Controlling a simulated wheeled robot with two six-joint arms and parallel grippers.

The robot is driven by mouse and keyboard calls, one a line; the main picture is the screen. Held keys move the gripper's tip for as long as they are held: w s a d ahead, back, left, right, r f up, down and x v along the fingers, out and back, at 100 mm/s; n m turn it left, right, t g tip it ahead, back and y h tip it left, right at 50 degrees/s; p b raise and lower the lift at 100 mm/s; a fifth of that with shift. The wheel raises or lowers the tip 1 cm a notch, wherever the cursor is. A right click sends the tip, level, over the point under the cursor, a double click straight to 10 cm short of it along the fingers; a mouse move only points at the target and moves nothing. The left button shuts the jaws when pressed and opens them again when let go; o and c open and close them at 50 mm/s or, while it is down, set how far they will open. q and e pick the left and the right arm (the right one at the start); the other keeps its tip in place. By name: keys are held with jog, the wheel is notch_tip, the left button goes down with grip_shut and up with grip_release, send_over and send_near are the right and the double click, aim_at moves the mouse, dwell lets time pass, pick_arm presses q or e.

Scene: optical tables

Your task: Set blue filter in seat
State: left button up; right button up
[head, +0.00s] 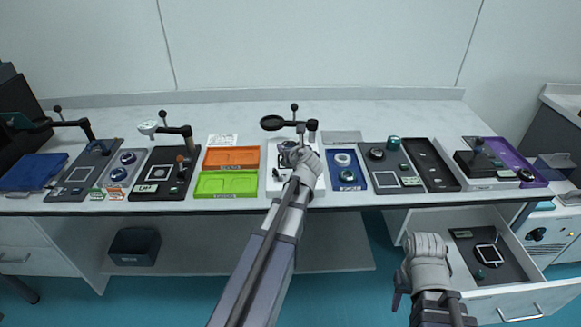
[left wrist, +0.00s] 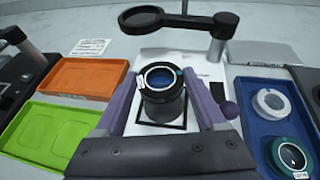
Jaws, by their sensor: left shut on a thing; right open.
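A dark ring with blue glass, the blue filter (left wrist: 161,80), shows in the left wrist view between the purple fingers of my left gripper (left wrist: 163,95). The gripper is shut on it. Below it is a dark round body (left wrist: 163,108), standing inside a black square outline on a white plate (left wrist: 138,128); I cannot tell whether the filter touches a seat. In the head view my left gripper (head: 294,160) reaches over this white plate and hides most of the filter. My right gripper (head: 402,290) is open and empty, low in front of the table, left of the open drawer.
A magnifier on an arm (head: 272,122) stands just behind the plate. Orange (head: 231,151) and green (head: 226,193) trays lie left; a blue tray (head: 346,184) with round parts lies right. Dark stations line both sides. An open drawer (head: 524,293) juts out front right.

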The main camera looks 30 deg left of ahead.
aim_at(291, 165)
pick_arm(q)
jog(key=shift+f+b, duration=2.1)
jog(key=shift+f, duration=0.45)
jog(key=shift+r, duration=0.15)
jog(key=o, duration=1.4)
jog(key=shift+c, duration=0.2)
